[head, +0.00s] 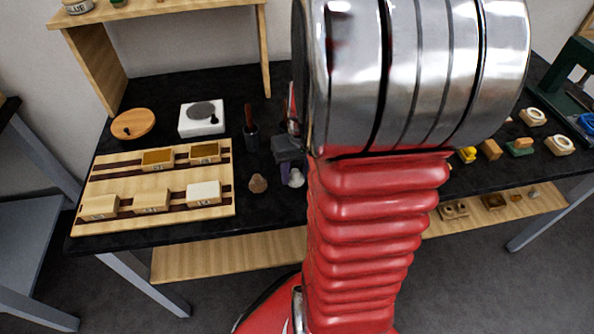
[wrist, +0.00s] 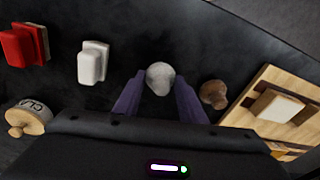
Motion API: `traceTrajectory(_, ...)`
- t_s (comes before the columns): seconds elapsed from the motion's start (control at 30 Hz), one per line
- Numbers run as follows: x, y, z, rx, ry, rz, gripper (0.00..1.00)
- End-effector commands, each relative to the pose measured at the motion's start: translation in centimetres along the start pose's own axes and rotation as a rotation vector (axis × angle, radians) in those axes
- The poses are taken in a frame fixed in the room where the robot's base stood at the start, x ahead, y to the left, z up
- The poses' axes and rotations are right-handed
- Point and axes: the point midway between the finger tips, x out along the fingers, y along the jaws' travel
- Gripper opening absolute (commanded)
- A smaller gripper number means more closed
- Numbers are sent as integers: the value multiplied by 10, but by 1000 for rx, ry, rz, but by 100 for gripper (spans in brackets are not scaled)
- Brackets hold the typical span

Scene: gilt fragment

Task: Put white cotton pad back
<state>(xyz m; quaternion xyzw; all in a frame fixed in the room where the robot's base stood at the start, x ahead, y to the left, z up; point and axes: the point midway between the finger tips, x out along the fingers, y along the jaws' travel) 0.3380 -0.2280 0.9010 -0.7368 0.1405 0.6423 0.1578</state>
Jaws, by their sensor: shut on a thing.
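The white cotton pad (wrist: 160,78) is a small, rounded, off-white lump between the purple fingers of my gripper (wrist: 160,84) in the wrist view. My gripper is shut on it. In the head view the cotton pad (head: 296,178) shows just left of my red arm, and my gripper (head: 288,170) is partly hidden by the arm. The pad is low over the black table (head: 205,226); I cannot tell whether it touches the top. A brown, lumpy pad (head: 258,183) lies to its left, and it also shows in the wrist view (wrist: 214,93).
A wooden rack (head: 128,176) with several labelled blocks stands at the left. Behind it are a round wooden board (head: 133,123) and a white slab (head: 202,118). Dark upright containers (head: 251,137) stand behind the brown pad. The wrist view shows white (wrist: 93,62) and red (wrist: 25,45) blocks.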

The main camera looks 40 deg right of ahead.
Motion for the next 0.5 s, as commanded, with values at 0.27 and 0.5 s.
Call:
traceTrajectory(0.27,1,0,0,1,0,0,13)
traceTrajectory(0.5,2,0,0,1,0,0,49)
